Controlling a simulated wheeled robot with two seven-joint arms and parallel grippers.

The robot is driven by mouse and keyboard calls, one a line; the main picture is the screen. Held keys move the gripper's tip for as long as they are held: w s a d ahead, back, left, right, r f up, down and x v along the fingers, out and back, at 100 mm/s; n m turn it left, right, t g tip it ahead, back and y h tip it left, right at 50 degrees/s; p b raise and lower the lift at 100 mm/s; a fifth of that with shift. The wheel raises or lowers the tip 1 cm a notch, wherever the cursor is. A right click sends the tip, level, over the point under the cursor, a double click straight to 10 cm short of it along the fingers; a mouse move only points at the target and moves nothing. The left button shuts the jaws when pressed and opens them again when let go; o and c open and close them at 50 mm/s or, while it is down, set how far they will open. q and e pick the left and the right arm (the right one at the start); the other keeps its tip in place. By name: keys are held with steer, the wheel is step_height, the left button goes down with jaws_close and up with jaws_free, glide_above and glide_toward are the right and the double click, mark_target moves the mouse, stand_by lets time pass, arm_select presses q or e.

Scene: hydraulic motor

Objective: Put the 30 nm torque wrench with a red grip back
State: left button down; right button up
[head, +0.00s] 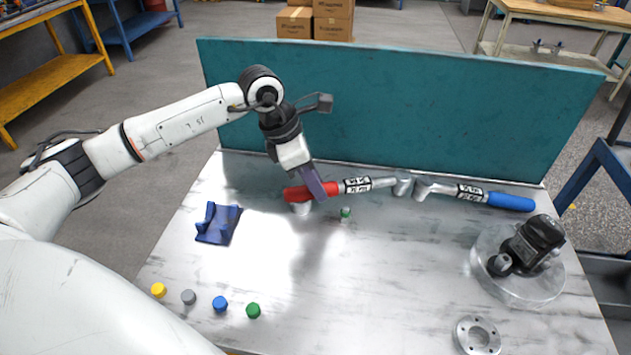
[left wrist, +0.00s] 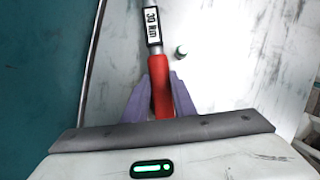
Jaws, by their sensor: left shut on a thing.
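The torque wrench with a red grip (head: 330,189) lies near the back of the table, close to the teal panel. Its label reads 30 Nm in the left wrist view, where its red grip (left wrist: 159,75) sits between my fingers. My left gripper (head: 317,190) is shut on the red grip from above. The wrench's head (head: 403,184) points right. A grey support (head: 301,208) shows under the grip's left end. I cannot tell whether the wrench rests fully on its supports. My right gripper is not in view.
A blue-grip wrench (head: 510,201) lies to the right. A black motor (head: 532,243) stands on a clear round base (head: 490,262), with a metal flange (head: 478,335) in front. The table's middle is clear.

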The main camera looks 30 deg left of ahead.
arm_select(q)
steer(key=c, duration=1.5)
jaws_free()
steer(key=shift+f, duration=0.1)
steer(key=shift+o, duration=0.2)
steer(key=shift+r, duration=0.25)
steer(key=v, duration=1.2)
steer(key=shift+r, duration=0.35)
